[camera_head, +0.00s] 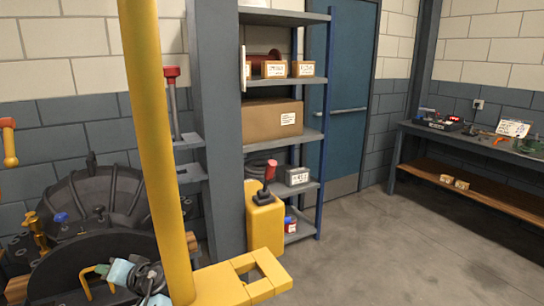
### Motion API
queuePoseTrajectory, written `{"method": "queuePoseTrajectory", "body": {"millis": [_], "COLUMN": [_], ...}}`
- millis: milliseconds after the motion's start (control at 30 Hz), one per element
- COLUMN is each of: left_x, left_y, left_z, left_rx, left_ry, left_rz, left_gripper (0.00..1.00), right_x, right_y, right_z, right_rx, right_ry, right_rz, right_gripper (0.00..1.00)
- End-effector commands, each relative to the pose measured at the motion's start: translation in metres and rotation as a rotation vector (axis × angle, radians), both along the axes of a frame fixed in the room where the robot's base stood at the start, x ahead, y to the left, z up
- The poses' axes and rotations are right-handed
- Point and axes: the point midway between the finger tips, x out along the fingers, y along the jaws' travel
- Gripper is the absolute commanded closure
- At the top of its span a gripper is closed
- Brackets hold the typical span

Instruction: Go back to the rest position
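No gripper of mine can be made out in the head view. A dark round casing (95,195) with a ribbed curved shell stands at the lower left. Blue, black and brass-coloured knobs or fittings sit on and around it. A small light-blue and grey device (135,272) is in front of the casing at the bottom edge, partly cut off; I cannot tell what it is.
A yellow post (152,130) with a slotted yellow foot (245,280) stands close in front. A workbench (470,135) is at right. Floor (390,240) is clear.

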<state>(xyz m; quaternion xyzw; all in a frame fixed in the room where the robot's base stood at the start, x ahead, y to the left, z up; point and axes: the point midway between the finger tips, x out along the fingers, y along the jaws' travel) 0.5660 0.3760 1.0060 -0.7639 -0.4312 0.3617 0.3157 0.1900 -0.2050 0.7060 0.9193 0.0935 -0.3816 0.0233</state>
Motion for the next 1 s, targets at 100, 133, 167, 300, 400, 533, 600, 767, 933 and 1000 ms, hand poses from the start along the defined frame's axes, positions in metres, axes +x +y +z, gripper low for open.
{"method": "queuePoseTrajectory", "body": {"millis": [100,133,167,300,400,533,600,767,933,1000], "left_x": [-0.018,-0.023,-0.029,-0.065,-0.098,-0.147,-0.177,-0.249,-0.319,-0.341], "left_y": [-0.010,-0.013,-0.017,-0.038,-0.055,-0.080,-0.094,-0.126,-0.154,-0.161], "left_z": [-0.071,-0.087,-0.103,-0.171,-0.212,-0.256,-0.274,-0.302,-0.308,-0.307], "left_rx": [-0.064,-0.083,-0.104,-0.210,-0.299,-0.425,-0.498,-0.676,-0.855,-0.914], "left_ry": [0.063,0.075,0.086,0.126,0.144,0.150,0.147,0.120,0.064,0.041], "left_rz": [-0.145,-0.181,-0.216,-0.371,-0.471,-0.582,-0.633,-0.719,-0.761,-0.765], "left_gripper": [0.67,0.67,0.67,0.67,0.67,0.67,0.67,0.67,0.67,0.67], "right_x": [0.000,0.000,0.000,0.001,0.001,0.001,0.001,0.001,0.001,0.001], "right_y": [0.000,0.000,0.000,0.001,0.002,0.002,0.002,0.002,0.002,0.002], "right_z": [0.000,0.000,0.000,0.000,0.001,0.001,0.001,0.001,0.001,0.001], "right_rx": [0.001,0.001,0.001,0.002,0.005,0.006,0.006,0.006,0.006,0.006], "right_ry": [-0.001,-0.001,-0.001,0.000,-0.001,-0.001,-0.002,-0.002,-0.002,-0.002], "right_rz": [-0.001,-0.001,-0.001,-0.004,-0.006,-0.007,-0.007,-0.007,-0.007,-0.007], "right_gripper": [0.64,0.64,0.64,0.64,0.64,0.64,0.64,0.64,0.64,0.64]}}
